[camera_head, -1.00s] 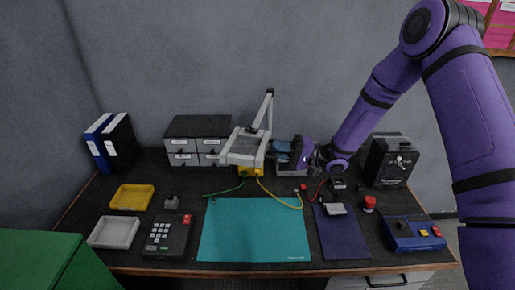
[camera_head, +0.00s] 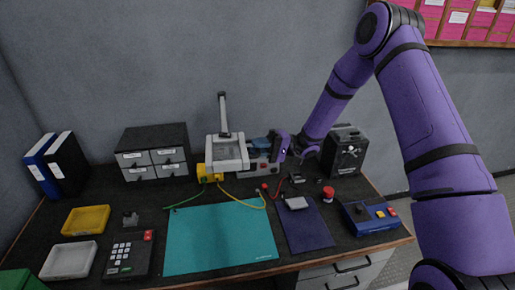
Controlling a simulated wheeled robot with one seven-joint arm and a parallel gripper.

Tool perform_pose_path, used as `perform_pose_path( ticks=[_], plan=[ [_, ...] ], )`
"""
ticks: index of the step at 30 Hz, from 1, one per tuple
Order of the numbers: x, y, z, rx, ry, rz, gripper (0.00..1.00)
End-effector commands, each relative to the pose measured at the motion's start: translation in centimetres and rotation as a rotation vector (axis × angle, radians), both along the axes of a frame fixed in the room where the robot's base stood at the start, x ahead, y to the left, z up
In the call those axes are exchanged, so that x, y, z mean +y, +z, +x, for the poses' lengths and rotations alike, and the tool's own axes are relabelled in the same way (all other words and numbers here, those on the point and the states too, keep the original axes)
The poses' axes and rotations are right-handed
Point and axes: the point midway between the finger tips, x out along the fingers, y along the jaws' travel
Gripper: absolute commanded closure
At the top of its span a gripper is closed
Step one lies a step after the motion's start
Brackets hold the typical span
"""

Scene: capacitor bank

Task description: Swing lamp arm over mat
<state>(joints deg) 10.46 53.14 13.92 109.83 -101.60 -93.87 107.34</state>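The desk lamp has a light grey, boxy head (camera_head: 227,153) on a thin upright arm (camera_head: 223,112). The head hangs behind the far edge of the teal mat (camera_head: 222,240), not over it. The mat lies flat at the front middle of the desk. My gripper (camera_head: 262,146) is at the right side of the lamp head, with its dark bluish fingers pointing left. Fingers and head look very close; I cannot tell whether they touch. The finger gap is too small and dark to make out.
A grey device (camera_head: 263,167) sits below my gripper. Drawers (camera_head: 154,150) stand left, a black box (camera_head: 343,152) right.

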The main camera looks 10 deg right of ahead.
Motion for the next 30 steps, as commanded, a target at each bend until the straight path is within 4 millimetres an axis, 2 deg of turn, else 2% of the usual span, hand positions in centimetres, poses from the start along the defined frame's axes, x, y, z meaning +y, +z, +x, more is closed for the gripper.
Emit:
perform_pose_path(
  ticks=[1, 2, 10, 14, 24, 30],
  plan=[
    [0.0, 0.0, 0.0, 0.0, 0.0, 0.0, 0.67],
    [0.0, 0.0, 0.0, 0.0, 0.0, 0.0, 0.62],
    [-0.1, -0.1, 0.0, 0.001, 0.001, 0.0, 0.62],
    [-0.9, -0.2, 0.1, 0.001, -0.001, -0.001, 0.62],
    [-6.6, -1.4, 1.2, 0.001, -0.002, -0.001, 0.62],
    [-9.3, -1.9, 1.7, 0.001, -0.001, 0.0, 0.62]
  ],
)
